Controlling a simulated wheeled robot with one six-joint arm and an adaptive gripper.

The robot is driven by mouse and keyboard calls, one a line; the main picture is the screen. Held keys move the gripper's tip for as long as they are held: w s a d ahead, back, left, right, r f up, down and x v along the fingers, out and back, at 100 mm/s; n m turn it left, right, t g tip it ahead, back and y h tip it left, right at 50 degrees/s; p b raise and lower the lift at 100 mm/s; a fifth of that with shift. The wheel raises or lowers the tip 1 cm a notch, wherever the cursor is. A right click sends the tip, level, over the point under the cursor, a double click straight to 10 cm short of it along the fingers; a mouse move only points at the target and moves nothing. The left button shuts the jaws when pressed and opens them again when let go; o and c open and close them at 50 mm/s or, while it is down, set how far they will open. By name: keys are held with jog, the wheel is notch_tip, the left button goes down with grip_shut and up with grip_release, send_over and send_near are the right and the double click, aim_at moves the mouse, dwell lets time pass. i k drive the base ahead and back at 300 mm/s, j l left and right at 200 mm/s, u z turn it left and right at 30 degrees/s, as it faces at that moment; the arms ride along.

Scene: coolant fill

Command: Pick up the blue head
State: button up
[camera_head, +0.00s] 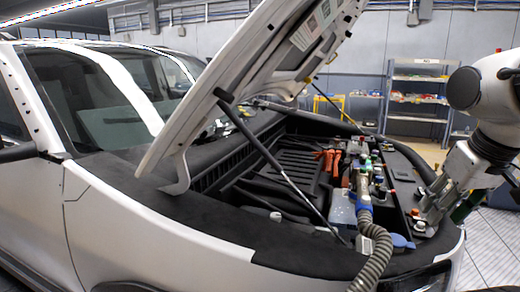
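A blue head (364,203) sits at the upper end of a grey ribbed hose (376,262) at the front of the car's open engine bay. The hose hangs down over the front edge. My gripper (427,214) is to the right of the blue head and apart from it, with its fingers pointing down and left. The fingertips are low beside a small cap (418,225) on the right side of the bay. I cannot tell whether the fingers are open or shut, or whether they touch the cap.
The raised hood (250,80) and its prop rod (270,155) stand left of the bay. A flat blue lid (401,242) lies right of the hose. Several coloured caps and orange connectors (329,158) crowd the bay. Shelves (418,90) stand behind.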

aim_at(360, 183)
jog(key=k+j+u, duration=0.1)
jog(key=u, duration=0.75)
jog(key=l+u, duration=0.15)
jog(key=u, duration=2.1)
jog(key=z, duration=3.45)
jog(key=i+l+u, duration=0.15)
jog(key=l+u, duration=0.25)
jog(key=l, duration=0.35)
jog(key=l+u, duration=0.4)
jog(key=l, duration=0.3)
